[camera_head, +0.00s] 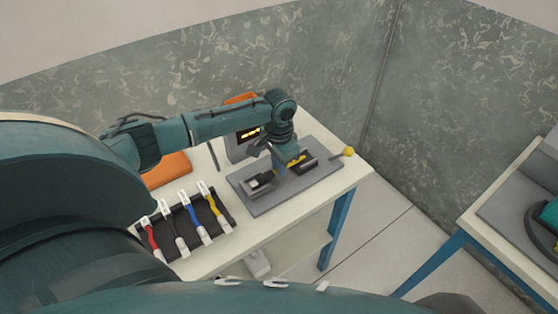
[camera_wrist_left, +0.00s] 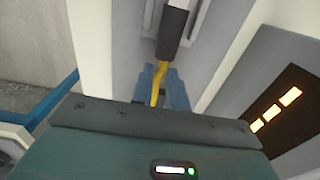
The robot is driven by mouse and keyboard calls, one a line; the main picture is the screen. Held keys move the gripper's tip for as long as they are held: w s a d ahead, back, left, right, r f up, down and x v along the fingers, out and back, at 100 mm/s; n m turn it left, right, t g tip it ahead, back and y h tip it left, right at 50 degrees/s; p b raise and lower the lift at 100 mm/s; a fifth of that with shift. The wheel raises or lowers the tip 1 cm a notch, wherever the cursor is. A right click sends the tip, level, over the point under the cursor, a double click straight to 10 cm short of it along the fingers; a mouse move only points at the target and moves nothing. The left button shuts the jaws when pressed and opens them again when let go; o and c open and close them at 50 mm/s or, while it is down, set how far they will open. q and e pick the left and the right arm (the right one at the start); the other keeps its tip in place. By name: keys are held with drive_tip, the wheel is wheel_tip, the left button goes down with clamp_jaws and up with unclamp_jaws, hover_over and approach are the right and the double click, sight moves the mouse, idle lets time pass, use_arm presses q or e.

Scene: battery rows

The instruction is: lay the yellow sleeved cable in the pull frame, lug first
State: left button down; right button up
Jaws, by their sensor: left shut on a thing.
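The pull frame is a grey plate (camera_head: 262,208) with two raised blocks, the left one (camera_head: 261,184) and the right one (camera_head: 305,161), on the white table. My left gripper (camera_head: 281,171) is low over the plate, between the blocks. In the wrist view its blue fingers (camera_wrist_left: 162,98) are shut on a yellow cable (camera_wrist_left: 157,84). The cable runs into a black sleeve (camera_wrist_left: 174,33) beyond the fingertips, by a pale grey block. In the head view a bit of yellow shows at the gripper. The lug is hidden, and I cannot tell whether the cable is seated. My right gripper is out of view.
A dark rack (camera_head: 181,221) holds several coloured cables with white ends at the front left. A display box (camera_head: 239,147) with orange digits stands behind the plate. Another table (camera_head: 477,224) stands at right.

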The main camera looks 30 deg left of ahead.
use_arm(q)
drive_tip(key=c, duration=1.3)
unclamp_jaws()
